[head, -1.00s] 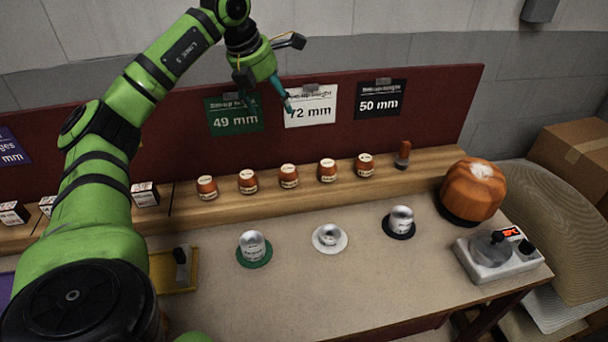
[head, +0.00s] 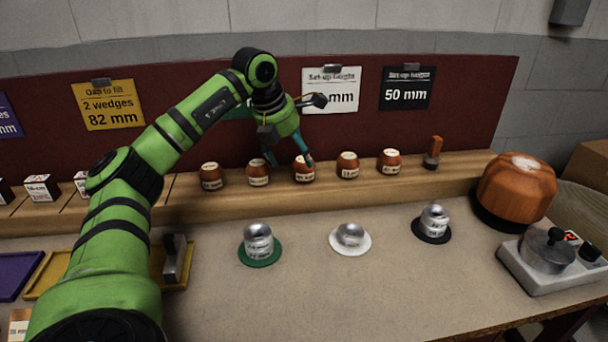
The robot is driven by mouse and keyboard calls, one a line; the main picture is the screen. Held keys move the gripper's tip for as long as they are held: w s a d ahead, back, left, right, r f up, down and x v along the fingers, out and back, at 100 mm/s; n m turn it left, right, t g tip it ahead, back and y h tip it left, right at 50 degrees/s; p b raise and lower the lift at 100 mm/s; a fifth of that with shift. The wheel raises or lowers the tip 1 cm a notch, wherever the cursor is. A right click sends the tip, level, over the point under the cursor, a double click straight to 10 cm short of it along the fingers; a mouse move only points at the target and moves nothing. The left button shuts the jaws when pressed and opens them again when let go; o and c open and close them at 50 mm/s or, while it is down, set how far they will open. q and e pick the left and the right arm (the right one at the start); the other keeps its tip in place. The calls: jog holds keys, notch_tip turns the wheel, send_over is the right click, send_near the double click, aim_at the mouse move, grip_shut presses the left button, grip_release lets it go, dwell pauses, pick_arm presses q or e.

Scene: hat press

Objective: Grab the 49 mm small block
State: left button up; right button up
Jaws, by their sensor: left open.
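Several small brown blocks with pale labels stand in a row on the wooden shelf (head: 330,203): a first (head: 211,177), a second (head: 258,173), a third (head: 303,174), a fourth (head: 347,166) and a fifth (head: 389,162). Their labels are too small to read, so I cannot tell which is 49 mm. My left gripper (head: 289,161) is open, fingers pointing down, close to the second and third blocks. Its right finger overlaps the top of the third block; I cannot tell if they touch. My right gripper is out of view.
Silver domed pieces stand below on a green disc (head: 259,257), a white disc (head: 364,247) and a dark disc (head: 431,236). A large wooden hat block (head: 516,189) and a control box (head: 550,262) are at the right. A red backboard (head: 450,120) rises behind the shelf.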

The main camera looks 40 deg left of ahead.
aim_at(301, 160)
pick_arm(q)
jog(key=x, duration=0.5)
jog(key=shift+w+r, duration=0.1)
jog(key=shift+w, duration=0.25)
jog(key=shift+d, duration=0.1)
jog(key=c, duration=1.2)
jog(key=shift+r, duration=0.15)
